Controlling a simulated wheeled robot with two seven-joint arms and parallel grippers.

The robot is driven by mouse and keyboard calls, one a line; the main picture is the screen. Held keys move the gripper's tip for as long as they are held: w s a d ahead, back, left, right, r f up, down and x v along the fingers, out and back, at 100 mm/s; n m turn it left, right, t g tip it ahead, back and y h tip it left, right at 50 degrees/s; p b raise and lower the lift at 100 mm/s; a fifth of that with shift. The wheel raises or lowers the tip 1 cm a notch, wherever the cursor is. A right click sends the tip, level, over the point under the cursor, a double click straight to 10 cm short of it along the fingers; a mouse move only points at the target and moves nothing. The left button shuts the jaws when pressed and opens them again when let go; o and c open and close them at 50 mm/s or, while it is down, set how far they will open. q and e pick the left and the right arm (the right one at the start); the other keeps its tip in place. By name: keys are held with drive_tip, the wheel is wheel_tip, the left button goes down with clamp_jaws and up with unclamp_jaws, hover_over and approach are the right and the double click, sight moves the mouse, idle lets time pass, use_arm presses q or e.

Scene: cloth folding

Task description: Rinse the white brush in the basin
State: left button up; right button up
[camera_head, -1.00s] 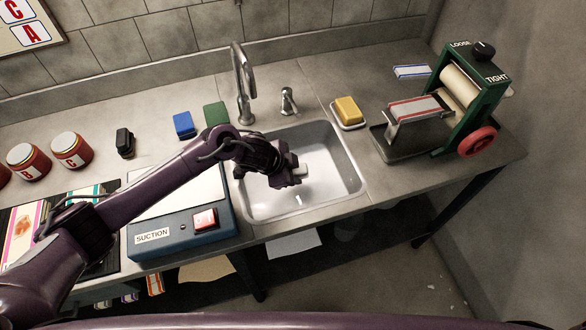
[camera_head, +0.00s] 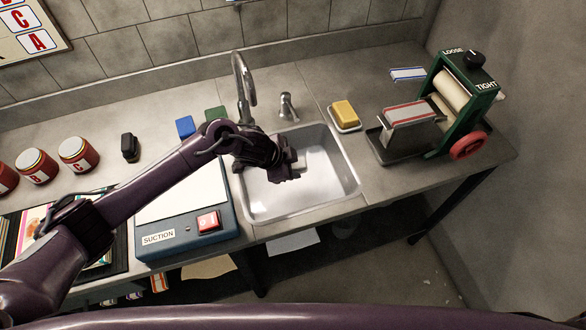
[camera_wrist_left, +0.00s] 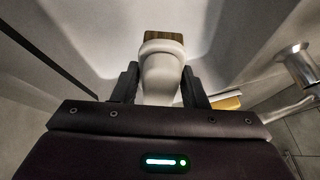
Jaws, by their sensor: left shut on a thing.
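My left gripper (camera_head: 290,168) reaches in from the left over the basin (camera_head: 318,197). It is shut on the white brush (camera_head: 300,161), mostly hidden by the gripper in the head view. In the left wrist view, the brush's white handle (camera_wrist_left: 161,80) sits between the two dark fingers of the gripper (camera_wrist_left: 160,85). Its brown end (camera_wrist_left: 163,36) points away into the pale basin (camera_wrist_left: 90,35). I cannot tell whether the brush touches the basin. My right gripper is not in view.
A faucet (camera_head: 241,85) and a small tap (camera_head: 287,106) stand behind the basin. A yellow block (camera_head: 345,112) lies on a dish to the right. A green roller press (camera_head: 455,105) stands farther right. A blue suction box (camera_head: 185,242) is left of the basin.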

use_arm(q)
drive_tip(key=shift+r+p, duration=2.8)
drive_tip(key=shift+r, duration=0.4)
drive_tip(key=shift+r, duration=0.1)
wheel_tip(320, 180, up, 4)
drive_tip(key=p, duration=0.4)
drive_tip(key=shift+a+f, duration=0.1)
drive_tip(key=shift+f, duration=0.1)
